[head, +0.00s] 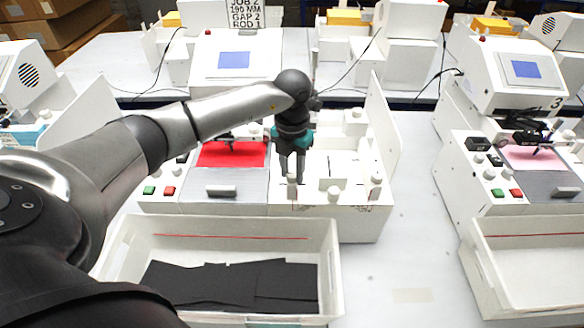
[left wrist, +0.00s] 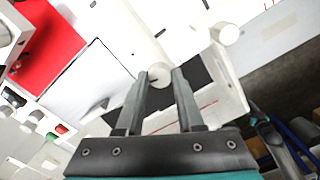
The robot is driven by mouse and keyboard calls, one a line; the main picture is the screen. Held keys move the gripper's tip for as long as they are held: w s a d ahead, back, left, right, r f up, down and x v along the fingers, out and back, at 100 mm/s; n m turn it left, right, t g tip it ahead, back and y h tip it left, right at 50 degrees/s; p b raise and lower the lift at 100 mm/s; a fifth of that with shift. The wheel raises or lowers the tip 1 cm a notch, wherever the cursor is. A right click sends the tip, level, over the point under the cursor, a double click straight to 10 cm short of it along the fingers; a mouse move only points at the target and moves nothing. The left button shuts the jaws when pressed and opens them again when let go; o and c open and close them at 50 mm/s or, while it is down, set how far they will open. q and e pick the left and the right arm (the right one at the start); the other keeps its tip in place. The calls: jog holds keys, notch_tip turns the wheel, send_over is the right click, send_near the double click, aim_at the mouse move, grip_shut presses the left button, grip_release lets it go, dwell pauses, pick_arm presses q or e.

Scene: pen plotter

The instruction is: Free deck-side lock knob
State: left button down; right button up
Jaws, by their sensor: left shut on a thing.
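A plotter with a red sheet (head: 232,154) on its deck stands in the middle of the head view, with an open white box section on its right side. Several white knobs stand along that section. My left gripper (head: 292,180) points down at the knob nearest the deck and is shut on it. In the left wrist view this pale round knob (left wrist: 159,75) sits between the fingertips of my left gripper (left wrist: 160,82). A second white knob (head: 334,195) stands free to its right. My right gripper is not in view.
A white bin (head: 328,262) with black sheets (head: 232,286) stands in front of the plotter. Green and red buttons (head: 169,191) are left of the deck. Another plotter (head: 470,170) stands at the right. The table between (head: 410,240) is clear.

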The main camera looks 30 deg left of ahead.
aim_at(292, 174)
pick_arm(q)
jog(key=shift+n+p, duration=0.3)
jog(key=shift+n, duration=1.4)
jog(key=c, duration=0.5)
grip_release()
jog(key=shift+c, duration=0.2)
jog(key=shift+r, duration=0.1)
notch_tip(292, 174, up, 15)
jog(key=b, duration=0.1)
